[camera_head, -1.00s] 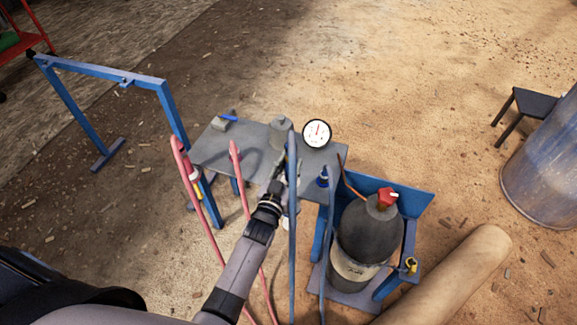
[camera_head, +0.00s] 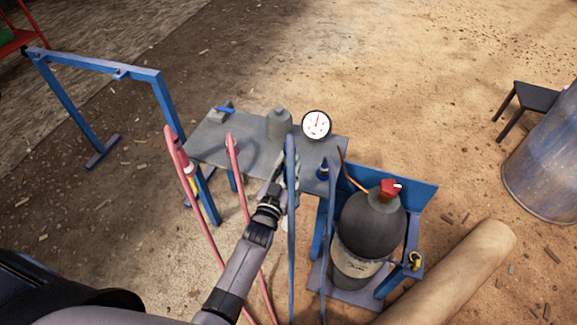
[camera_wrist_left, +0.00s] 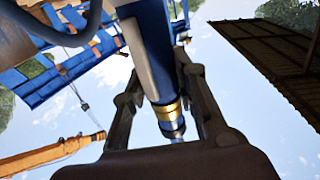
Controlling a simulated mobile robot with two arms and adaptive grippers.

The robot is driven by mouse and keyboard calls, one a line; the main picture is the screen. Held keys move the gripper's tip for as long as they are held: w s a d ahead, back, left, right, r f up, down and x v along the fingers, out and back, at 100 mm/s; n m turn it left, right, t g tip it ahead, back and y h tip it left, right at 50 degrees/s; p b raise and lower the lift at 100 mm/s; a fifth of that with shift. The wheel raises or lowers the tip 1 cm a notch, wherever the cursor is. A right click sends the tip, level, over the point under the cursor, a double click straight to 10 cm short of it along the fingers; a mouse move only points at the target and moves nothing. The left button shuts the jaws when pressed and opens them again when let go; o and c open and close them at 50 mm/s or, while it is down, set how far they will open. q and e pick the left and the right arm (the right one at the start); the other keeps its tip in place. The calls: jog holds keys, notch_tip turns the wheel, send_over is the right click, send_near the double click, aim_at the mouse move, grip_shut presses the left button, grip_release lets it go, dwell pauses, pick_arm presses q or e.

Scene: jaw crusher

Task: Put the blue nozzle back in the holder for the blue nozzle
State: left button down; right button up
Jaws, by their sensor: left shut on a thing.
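My left gripper (camera_head: 279,180) is at the front edge of the grey table, shut on the blue nozzle. In the left wrist view the nozzle (camera_wrist_left: 155,60) runs between the two fingers (camera_wrist_left: 165,100), with a brass ring and a metal end toward the palm. In the head view its blue hose (camera_head: 291,220) hangs down just right of the gripper. A second blue hose with a dark blue fitting (camera_head: 323,170) is at the table's right front edge. I cannot tell which part is the holder for the blue nozzle. My right gripper is not in view.
The grey table (camera_head: 210,145) carries a grey cylinder (camera_head: 279,124), a white dial gauge (camera_head: 316,125) and a small blue-handled item (camera_head: 225,109). Red hoses (camera_head: 232,150) stand left of my arm. A dark tank (camera_head: 368,230) with a red knob stands in a blue frame at right.

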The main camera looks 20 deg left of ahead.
aim_at(288, 185)
pick_arm(q)
jog(key=shift+f+b, duration=3.45)
jog(key=shift+f, duration=0.85)
jog(key=c, duration=1.6)
grip_release()
jog(key=o, duration=0.4)
jog(key=shift+f, duration=0.15)
jog(key=shift+s, duration=0.15)
jog(key=s, duration=1.1)
jog(key=shift+s+a, duration=0.15)
jog(key=shift+s, duration=0.25)
